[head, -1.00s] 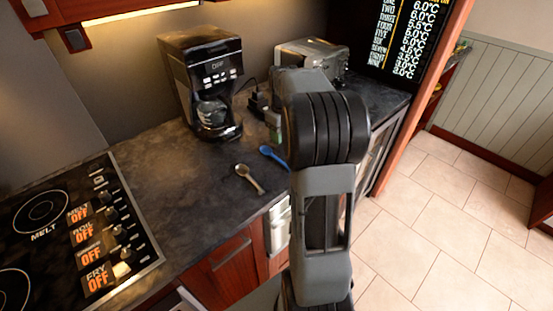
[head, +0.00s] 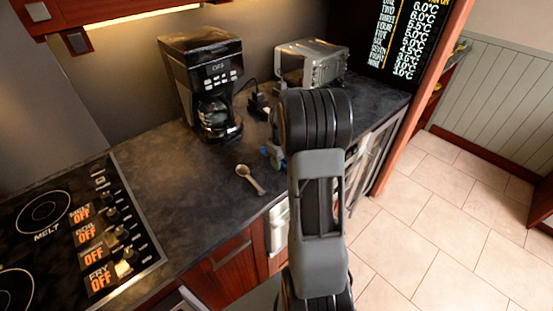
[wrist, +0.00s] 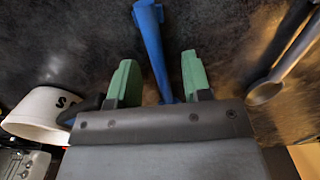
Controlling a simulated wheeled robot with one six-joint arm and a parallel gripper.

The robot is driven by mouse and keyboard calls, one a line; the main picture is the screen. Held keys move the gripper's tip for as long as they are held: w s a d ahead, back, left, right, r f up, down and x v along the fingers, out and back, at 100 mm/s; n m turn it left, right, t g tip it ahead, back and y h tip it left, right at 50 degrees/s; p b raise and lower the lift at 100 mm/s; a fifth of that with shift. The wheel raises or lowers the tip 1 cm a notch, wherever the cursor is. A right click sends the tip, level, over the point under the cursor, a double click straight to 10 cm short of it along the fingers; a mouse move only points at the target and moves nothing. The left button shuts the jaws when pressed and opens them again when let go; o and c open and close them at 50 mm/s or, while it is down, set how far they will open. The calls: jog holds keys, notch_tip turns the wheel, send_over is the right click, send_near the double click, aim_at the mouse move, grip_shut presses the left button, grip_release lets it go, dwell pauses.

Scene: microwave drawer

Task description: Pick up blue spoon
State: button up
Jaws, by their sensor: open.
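The blue spoon (wrist: 152,45) lies on the dark countertop, its narrow shaft running between the two green fingers of my gripper (wrist: 155,72) in the wrist view. The fingers are apart, one on each side of the spoon, with gaps showing. The spoon's lower part is hidden behind the gripper body. In the head view only a small blue bit of the spoon (head: 264,150) shows beside my arm, which covers most of it.
A metallic-looking spoon (head: 250,179) lies to the left; it also shows at the wrist view's right (wrist: 265,92). A coffee maker (head: 208,85) and a toaster oven (head: 312,63) stand behind. The stove (head: 75,235) is at left. A white object (wrist: 42,118) shows at the wrist view's left.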

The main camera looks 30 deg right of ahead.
grip_shut()
dwell(0.5)
